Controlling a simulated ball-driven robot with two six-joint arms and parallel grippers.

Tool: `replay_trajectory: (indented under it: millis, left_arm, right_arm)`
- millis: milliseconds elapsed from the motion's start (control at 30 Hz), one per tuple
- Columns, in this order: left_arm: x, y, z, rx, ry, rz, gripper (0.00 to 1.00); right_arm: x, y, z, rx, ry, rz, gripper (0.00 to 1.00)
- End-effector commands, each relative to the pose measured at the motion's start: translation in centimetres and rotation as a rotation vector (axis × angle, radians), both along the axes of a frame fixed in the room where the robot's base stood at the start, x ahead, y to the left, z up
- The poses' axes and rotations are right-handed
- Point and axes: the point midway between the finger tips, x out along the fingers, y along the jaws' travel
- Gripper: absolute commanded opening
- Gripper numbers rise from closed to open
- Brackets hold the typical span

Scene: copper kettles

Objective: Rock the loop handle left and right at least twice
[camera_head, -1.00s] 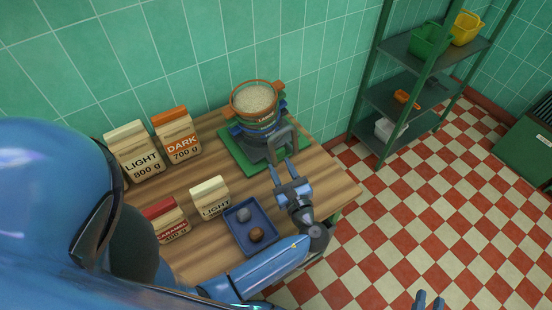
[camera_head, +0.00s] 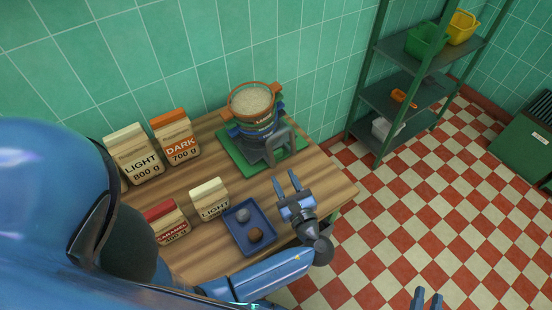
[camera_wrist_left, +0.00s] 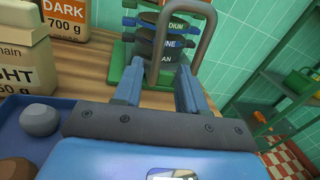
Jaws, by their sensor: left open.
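The sieve stack (camera_head: 254,117) stands on a green base (camera_head: 233,150) at the back of the wooden table, with a pale grainy fill in its copper-coloured top ring. The grey loop handle (camera_head: 289,138) rises at its front right. In the left wrist view, the loop handle (camera_wrist_left: 209,35) stands upright beyond the fingertips, in front of the sieve stack (camera_wrist_left: 158,44). My left gripper (camera_head: 287,177) is open and empty, a short way in front of the handle. In the left wrist view, its fingers (camera_wrist_left: 160,72) point at the handle. My right gripper (camera_head: 428,297) shows only its parted fingertips at the bottom edge.
A blue tray (camera_head: 238,234) with a grey and a brown lump lies beside my left gripper. Paper bags (camera_head: 176,137) and (camera_head: 210,203) stand left of it. A green shelf rack (camera_head: 384,97) stands to the right, beyond the table edge. The table between gripper and stack is clear.

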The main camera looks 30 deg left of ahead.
Motion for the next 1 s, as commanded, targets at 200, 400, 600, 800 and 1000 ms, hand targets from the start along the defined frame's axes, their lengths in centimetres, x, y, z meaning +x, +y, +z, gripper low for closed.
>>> replay_trajectory:
  millis: [200,400,600,800,1000]
  left_arm:
    - [0.4,0.5,0.3,-0.008,0.007,0.001,0.41]
    - [1.8,2.2,0.3,-0.009,0.008,0.004,0.41]
    - [3.9,4.6,0.3,-0.009,0.008,0.005,0.41]
    - [5.8,6.7,0.3,-0.009,0.005,0.003,0.41]
    - [6.9,7.8,0.2,-0.008,0.007,0.001,0.41]
  right_arm:
    - [0.0,0.0,1.8,0.000,0.000,0.000,0.29]
    - [0.0,0.0,2.1,0.000,0.000,0.000,0.29]
    - [0.0,0.0,2.7,0.000,0.000,0.000,0.29]
    - [0.0,0.0,3.2,0.000,0.000,0.000,0.29]
    - [0.0,0.0,3.4,0.000,0.000,0.000,0.29]
